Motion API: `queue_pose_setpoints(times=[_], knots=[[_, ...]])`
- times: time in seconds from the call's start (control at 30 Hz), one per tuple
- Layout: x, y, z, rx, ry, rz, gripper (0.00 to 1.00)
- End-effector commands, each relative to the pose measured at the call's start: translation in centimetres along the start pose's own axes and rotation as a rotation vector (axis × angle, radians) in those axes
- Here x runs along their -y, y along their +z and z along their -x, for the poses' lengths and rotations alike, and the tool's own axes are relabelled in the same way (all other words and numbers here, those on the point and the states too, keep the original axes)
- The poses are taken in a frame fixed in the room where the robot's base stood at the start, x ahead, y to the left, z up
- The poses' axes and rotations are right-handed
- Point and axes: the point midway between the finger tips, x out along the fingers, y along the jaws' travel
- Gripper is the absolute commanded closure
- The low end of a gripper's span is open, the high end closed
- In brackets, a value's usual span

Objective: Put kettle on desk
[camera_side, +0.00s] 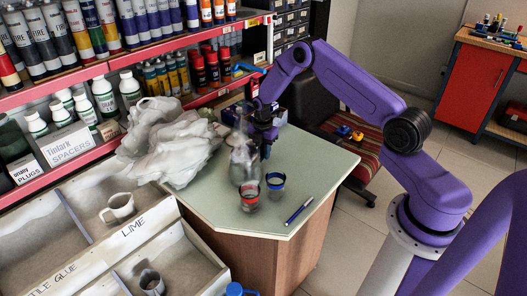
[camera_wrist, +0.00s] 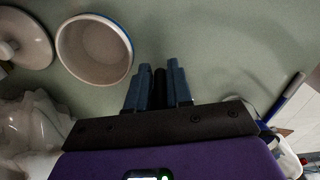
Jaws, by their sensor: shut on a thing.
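A grey, glossy, kettle-like vessel (camera_side: 244,162) stands on or just above the pale green desk (camera_side: 325,165) in the side view. Its outline is blurred, and I cannot tell for sure that it is the kettle. My gripper (camera_side: 265,142) points down beside its right side. In the wrist view, my gripper (camera_wrist: 158,82) is shut on a dark, narrow thing between its blue fingers. I cannot tell whether this is the kettle's handle. A round, pale thing with a knob (camera_wrist: 22,38) lies at the wrist view's upper left.
A red-rimmed cup (camera_side: 249,196) and a blue-rimmed cup (camera_side: 275,186) stand close in front. A blue pen (camera_side: 299,211) lies near the desk's front edge. Crumpled plastic (camera_side: 170,145) fills the left side. The desk's right part is clear. A chair (camera_side: 350,140) stands behind.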

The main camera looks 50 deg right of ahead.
Motion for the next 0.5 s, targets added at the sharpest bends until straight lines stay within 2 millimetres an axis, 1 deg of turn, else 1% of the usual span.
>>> queue_pose_setpoints(times=[0.37,0.4,0.5], knots=[[-0.06,0.01,-0.28,0.000,0.002,0.000,1.00],[-0.02,0.00,-0.31,0.000,0.001,0.000,0.70],[-0.01,0.00,-0.30,0.000,0.001,0.000,0.69]])
